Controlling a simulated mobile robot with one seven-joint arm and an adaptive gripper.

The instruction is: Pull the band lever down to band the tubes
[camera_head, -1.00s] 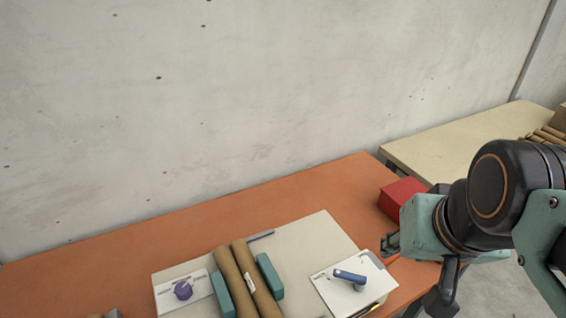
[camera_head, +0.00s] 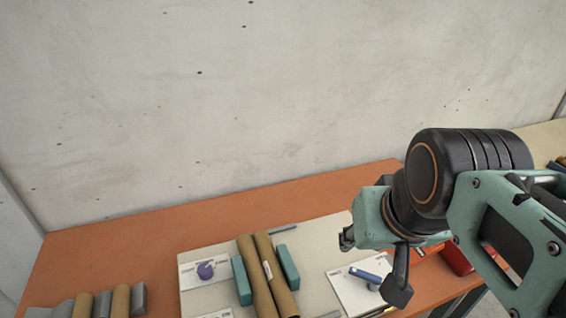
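Two brown tubes (camera_head: 264,275) lie side by side on a pale board (camera_head: 316,236) between two teal blocks (camera_head: 288,266). A blue lever (camera_head: 368,275) sits on a white plate (camera_head: 350,294) right of the tubes; its label is too small to read, so I cannot tell for sure that it is the band lever. A purple knob (camera_head: 206,270) is on a white plate left of the tubes. My gripper (camera_head: 346,238) appears up and slightly left of the blue lever, apart from it in the picture. Its dark fingers are small and seen from the side.
The board lies on an orange table (camera_head: 130,245) against a concrete wall. Brown tubes among grey blocks (camera_head: 138,300) stand at the lower left. A red box (camera_head: 455,262) is partly behind my arm. The table's back left is clear.

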